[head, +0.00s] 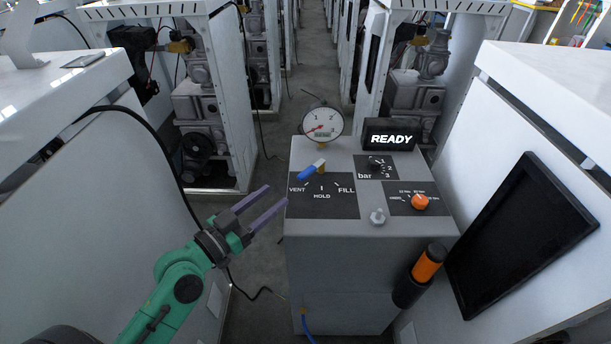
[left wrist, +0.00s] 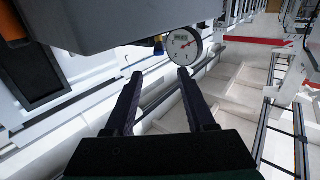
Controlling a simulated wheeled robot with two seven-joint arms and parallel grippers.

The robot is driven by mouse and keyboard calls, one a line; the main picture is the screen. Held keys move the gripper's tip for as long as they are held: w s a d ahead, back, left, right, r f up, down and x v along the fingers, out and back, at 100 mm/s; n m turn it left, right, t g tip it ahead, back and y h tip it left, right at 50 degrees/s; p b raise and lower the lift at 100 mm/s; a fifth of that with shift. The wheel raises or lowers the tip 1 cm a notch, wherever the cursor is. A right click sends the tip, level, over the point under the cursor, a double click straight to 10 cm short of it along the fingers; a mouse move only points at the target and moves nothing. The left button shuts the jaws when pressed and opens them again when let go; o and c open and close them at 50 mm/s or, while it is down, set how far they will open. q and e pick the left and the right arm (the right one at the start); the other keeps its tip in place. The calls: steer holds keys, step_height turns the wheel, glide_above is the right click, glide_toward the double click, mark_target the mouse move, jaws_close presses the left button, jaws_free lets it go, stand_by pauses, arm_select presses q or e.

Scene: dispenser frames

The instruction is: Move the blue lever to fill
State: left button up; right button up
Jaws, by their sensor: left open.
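The blue lever (head: 308,172) is on top of the grey dispenser box (head: 350,232), on a dark panel (head: 325,205) marked VENT, HOLD and FILL. Its blue end points down-left, towards VENT. My left gripper (head: 277,196) is open and empty, with its fingers just left of the box and apart from the lever. In the left wrist view the open fingers (left wrist: 160,75) have nothing between them. A small blue bit beyond them seems to be the lever, mostly hidden by the box edge. My right gripper is not in view.
A round gauge (head: 323,122) stands behind the lever and also shows in the left wrist view (left wrist: 184,46). White cabinets flank the box; a floor gap lies left.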

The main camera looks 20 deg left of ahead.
mark_target(304, 173)
arm_select(q)
steer(key=p+x, duration=0.4)
steer(key=x, duration=0.7)
steer(key=shift+w+d, duration=0.15)
steer(key=shift+w, duration=0.1)
steer(key=shift+w+d, duration=0.2)
steer(key=shift+w, duration=0.1)
steer(key=shift+c, duration=0.3)
jaws_close()
